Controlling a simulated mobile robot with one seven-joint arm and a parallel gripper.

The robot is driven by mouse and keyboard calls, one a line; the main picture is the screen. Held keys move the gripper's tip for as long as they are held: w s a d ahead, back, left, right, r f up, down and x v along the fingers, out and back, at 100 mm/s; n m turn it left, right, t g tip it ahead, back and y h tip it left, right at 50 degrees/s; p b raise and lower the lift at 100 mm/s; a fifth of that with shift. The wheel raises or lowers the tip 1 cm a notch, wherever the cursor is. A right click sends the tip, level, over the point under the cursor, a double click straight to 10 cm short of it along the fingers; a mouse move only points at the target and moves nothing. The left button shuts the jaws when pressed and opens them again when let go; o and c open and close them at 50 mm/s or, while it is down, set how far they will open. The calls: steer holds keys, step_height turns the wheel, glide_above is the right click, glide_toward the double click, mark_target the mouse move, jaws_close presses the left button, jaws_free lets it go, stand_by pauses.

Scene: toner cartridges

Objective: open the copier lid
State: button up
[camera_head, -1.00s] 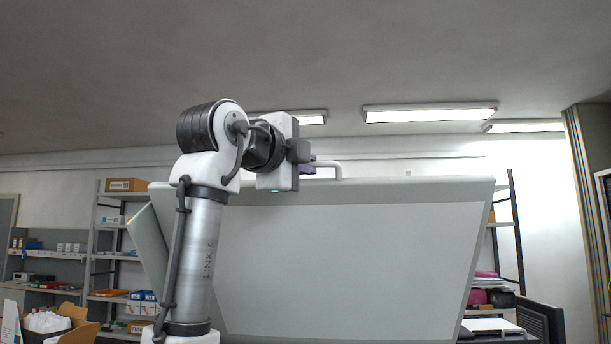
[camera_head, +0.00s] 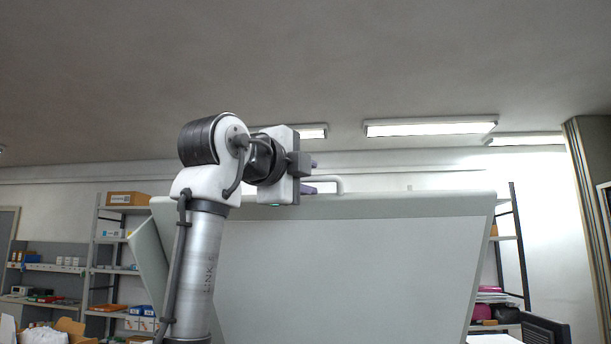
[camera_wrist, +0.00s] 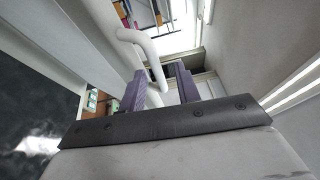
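The copier lid (camera_head: 350,270) stands raised and steeply tilted, its broad pale inner face toward the head camera. A white tube handle (camera_head: 341,186) sticks up at its top edge. My gripper (camera_head: 311,177) is at this handle, with its purple fingers spread apart above and below the bar. In the wrist view the white handle (camera_wrist: 157,65) runs between the two separated fingers of my gripper (camera_wrist: 160,78). Whether either finger touches the bar cannot be told. The copier body is not visible below the lid.
Shelves with boxes (camera_head: 127,199) stand behind on the left, and a dark-framed shelf (camera_head: 519,240) stands behind on the right. A dark chair back (camera_head: 545,328) is at the lower right. The space above the lid is free up to the ceiling lights.

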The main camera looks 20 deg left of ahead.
steer(key=s+a+b, duration=0.1)
steer(key=s+b, duration=0.3)
steer(key=s, duration=0.9)
steer(key=shift+s+a+f, duration=0.25)
steer(key=shift+s+f, duration=0.05)
steer(key=shift+s, duration=0.1)
